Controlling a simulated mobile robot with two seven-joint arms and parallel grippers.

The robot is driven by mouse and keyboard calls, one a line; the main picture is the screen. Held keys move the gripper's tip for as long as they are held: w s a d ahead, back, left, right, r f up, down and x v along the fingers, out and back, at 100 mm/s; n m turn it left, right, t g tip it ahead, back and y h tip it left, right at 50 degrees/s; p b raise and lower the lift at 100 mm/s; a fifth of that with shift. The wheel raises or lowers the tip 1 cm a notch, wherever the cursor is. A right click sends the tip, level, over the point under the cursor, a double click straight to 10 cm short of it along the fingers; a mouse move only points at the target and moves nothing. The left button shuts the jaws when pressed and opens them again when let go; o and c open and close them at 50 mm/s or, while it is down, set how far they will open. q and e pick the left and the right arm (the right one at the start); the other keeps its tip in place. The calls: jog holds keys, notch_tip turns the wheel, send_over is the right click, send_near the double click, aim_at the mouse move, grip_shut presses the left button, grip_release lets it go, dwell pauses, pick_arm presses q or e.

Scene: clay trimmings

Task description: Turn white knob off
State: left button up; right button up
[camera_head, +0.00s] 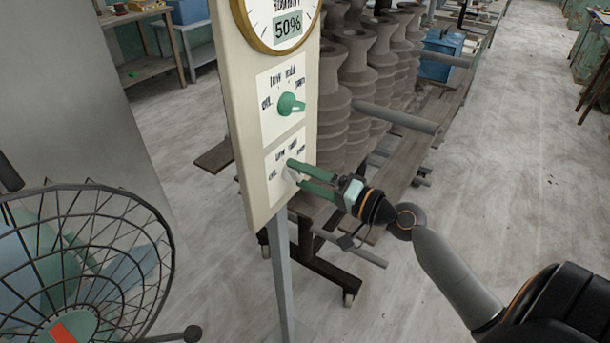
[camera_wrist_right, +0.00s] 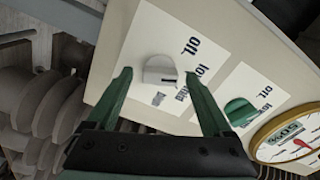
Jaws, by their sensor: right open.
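The white knob (camera_wrist_right: 160,71) sits on the lower label plate of the upright cream panel (camera_head: 235,90). In the head view the white knob (camera_head: 291,174) is mostly hidden behind my right gripper's fingers. My right gripper (camera_head: 293,171) is open at the panel, with its green fingers pointing at the knob. In the right wrist view the fingertips (camera_wrist_right: 157,76) stand on either side of the white knob, with a gap on each side; I cannot tell their exact depth. My left gripper is not in view.
A green knob (camera_head: 290,104) sits on the plate above, below a round gauge (camera_head: 284,22) reading 50%. A wire-caged fan (camera_head: 85,260) stands at the left. A rack of grey clay pieces (camera_head: 360,75) is behind the panel. Open floor (camera_head: 500,170) lies to the right.

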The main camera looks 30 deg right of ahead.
grip_shut()
dwell(0.5)
jog(key=shift+f+n+b, duration=0.15)
jog(key=shift+n+b, duration=0.65)
jog(key=shift+b, duration=0.15)
jog(key=shift+n+b, duration=1.15)
jog(key=shift+n, duration=0.05)
jog(key=n+b, duration=0.2)
jog(key=n, duration=0.1)
jog(key=shift+n, duration=0.3)
jog(key=shift+n+b, duration=0.55)
jog(key=shift+n, duration=0.05)
